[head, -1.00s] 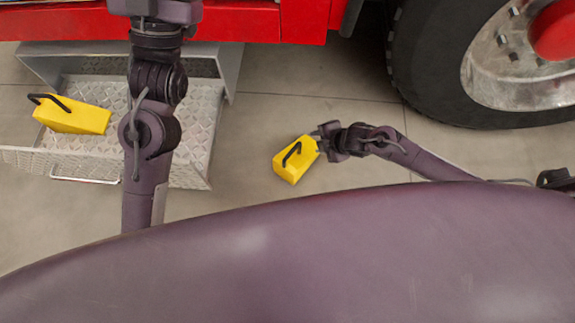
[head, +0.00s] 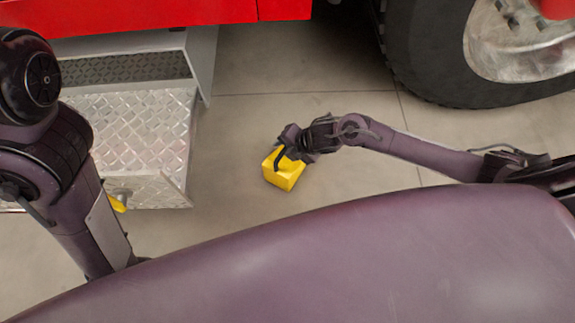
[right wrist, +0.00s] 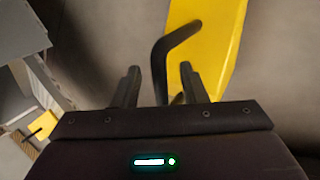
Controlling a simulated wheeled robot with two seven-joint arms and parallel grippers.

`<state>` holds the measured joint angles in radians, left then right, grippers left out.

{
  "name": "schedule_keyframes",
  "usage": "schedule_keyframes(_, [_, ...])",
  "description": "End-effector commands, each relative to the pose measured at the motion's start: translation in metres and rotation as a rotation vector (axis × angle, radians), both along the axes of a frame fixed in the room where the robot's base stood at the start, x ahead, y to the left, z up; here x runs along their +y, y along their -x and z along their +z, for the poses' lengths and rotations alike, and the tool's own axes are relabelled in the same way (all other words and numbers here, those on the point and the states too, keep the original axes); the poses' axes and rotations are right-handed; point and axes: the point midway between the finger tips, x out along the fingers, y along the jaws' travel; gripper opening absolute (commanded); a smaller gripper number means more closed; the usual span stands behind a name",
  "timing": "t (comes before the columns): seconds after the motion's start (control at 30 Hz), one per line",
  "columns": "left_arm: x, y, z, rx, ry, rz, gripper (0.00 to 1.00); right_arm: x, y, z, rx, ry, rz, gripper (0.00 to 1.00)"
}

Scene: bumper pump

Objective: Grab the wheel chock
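A yellow wheel chock (head: 284,174) with a black bent handle (head: 279,159) sits on the floor near the middle of the head view. My right gripper (head: 287,141) is at the chock's upper edge, by the handle. In the right wrist view, the two fingers (right wrist: 160,85) stand apart, with the handle (right wrist: 172,47) showing between them and the yellow body (right wrist: 207,35) beyond. Neither finger clearly touches the handle. A second yellow chock (head: 117,203) is mostly hidden behind my left arm; a yellow piece also shows at the left of the right wrist view (right wrist: 43,124). My left gripper is out of view.
A metal diamond-plate step (head: 135,125) stands at left below the red truck body (head: 150,17). A large black tire (head: 428,55) is at the upper right. The concrete floor (head: 290,80) between step and tire is clear.

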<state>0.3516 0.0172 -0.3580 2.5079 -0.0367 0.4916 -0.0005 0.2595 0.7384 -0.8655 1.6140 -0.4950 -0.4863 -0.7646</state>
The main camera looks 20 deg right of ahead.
Motion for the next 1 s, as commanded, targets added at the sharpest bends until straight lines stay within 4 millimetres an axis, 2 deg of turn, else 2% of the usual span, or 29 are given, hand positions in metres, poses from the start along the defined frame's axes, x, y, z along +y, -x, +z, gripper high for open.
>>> schedule_keyframes(0.03, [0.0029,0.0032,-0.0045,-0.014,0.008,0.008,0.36,0.0032,-0.0034,-0.0120,0.000,-0.001,-0.001,0.39])
schedule_keyframes(0.1, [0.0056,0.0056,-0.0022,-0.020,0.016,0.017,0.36,0.0058,-0.0067,-0.0172,0.000,0.000,-0.001,0.39])
schedule_keyframes(0.43, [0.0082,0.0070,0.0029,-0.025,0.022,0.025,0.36,0.0077,-0.0097,-0.0188,0.000,0.000,-0.001,0.39])
schedule_keyframes(0.73, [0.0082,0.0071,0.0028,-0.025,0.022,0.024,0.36,0.0076,-0.0095,-0.0189,0.000,0.000,-0.001,0.01])
schedule_keyframes(1.0, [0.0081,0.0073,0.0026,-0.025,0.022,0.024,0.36,0.0076,-0.0094,-0.0190,0.001,0.001,-0.001,0.00])
